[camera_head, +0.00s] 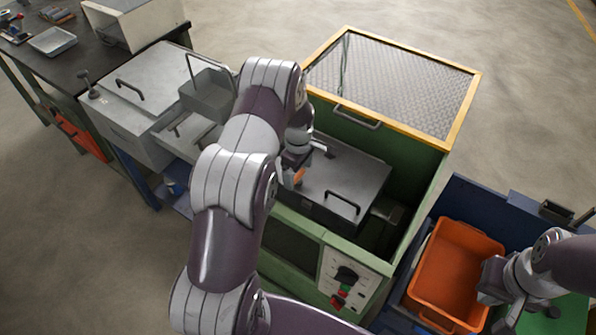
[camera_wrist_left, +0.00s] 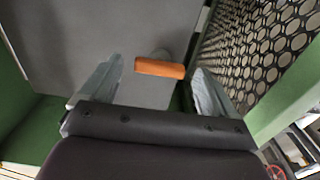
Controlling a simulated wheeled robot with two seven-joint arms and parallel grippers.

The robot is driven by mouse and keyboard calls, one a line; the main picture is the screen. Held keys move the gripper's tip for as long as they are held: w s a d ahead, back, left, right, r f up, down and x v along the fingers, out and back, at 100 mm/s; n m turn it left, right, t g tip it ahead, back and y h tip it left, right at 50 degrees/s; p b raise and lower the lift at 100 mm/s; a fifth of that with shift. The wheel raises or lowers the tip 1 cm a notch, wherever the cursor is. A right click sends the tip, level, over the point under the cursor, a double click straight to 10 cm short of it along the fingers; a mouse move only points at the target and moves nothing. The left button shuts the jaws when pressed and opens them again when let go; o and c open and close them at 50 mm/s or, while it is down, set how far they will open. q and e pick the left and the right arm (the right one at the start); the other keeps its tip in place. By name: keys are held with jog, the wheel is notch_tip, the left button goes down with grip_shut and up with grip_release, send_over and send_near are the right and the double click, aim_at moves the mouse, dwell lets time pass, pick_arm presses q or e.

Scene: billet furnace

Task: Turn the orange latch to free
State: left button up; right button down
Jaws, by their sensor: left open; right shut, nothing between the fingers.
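The orange latch (camera_head: 299,176) is a small bar on the grey lid (camera_head: 345,176) inside the green furnace cabinet, partly hidden by my left gripper. My left gripper (camera_head: 291,163) is low over the lid, beside the latch. In the left wrist view the latch (camera_wrist_left: 160,68) lies crosswise between the two spread fingers of my left gripper (camera_wrist_left: 156,80), with a visible gap to each finger. The left gripper is open and holds nothing. My right gripper (camera_head: 490,288) is shut and empty, over the right part of the orange bin.
The yellow-framed mesh cover (camera_head: 392,82) stands raised behind the lid, and its mesh is close right of the latch in the wrist view. The orange bin (camera_head: 455,262) is at right. A control panel (camera_head: 347,277) faces the front. A grey bench unit (camera_head: 135,110) stands left.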

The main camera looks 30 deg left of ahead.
aim_at(297, 178)
pick_arm(q)
notch_tip(297, 178, up, 12)
jog(key=b, duration=0.1)
jog(key=shift+b, duration=0.4)
jog(key=s+d+r+m, duration=0.2)
jog(key=s+d+m, duration=0.4)
jog(key=s+m, duration=0.2)
jog(key=s+d+r+m+t, duration=0.1)
jog(key=s+d+r+m, duration=0.1)
jog(key=s+d+m, duration=0.4)
jog(key=s+m, duration=0.3)
jog(key=s, duration=0.3)
jog(key=shift+s+r, duration=0.1)
